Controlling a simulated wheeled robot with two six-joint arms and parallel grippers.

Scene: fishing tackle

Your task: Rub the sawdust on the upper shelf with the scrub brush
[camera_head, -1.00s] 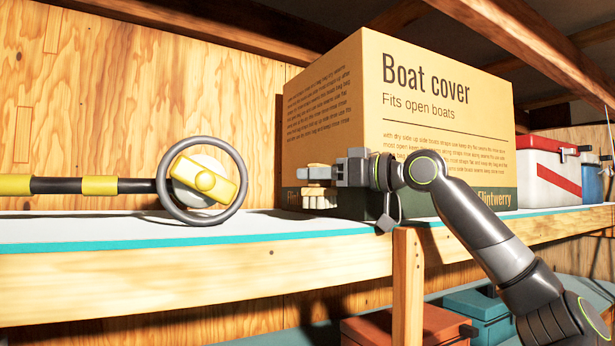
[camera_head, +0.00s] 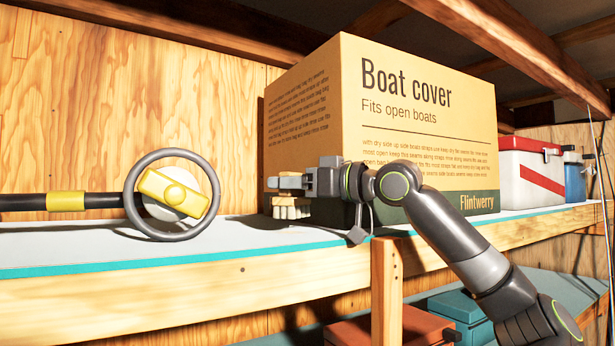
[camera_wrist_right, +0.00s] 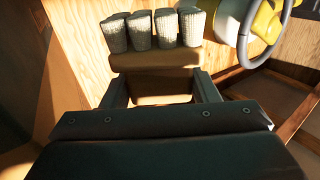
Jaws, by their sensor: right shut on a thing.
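The scrub brush (camera_head: 291,210) has a tan wooden back and pale bristle tufts. My right gripper (camera_head: 300,186) is shut on its back, and the bristles point down, at or just above the upper shelf (camera_head: 60,243). I cannot tell whether they touch it. In the right wrist view the brush's back (camera_wrist_right: 155,55) sits between my right gripper's fingers (camera_wrist_right: 157,88), with the bristles at the top. The shelf has a pale top with a teal front edge. I cannot make out any sawdust on it. My left gripper is out of view.
A large boat cover box (camera_head: 420,130) stands just behind my right gripper. A metal detector (camera_head: 172,195) with a ring-shaped coil stands on the shelf at left. A red and white cooler (camera_head: 530,172) is at right. Pale shelf top between detector and brush looks clear.

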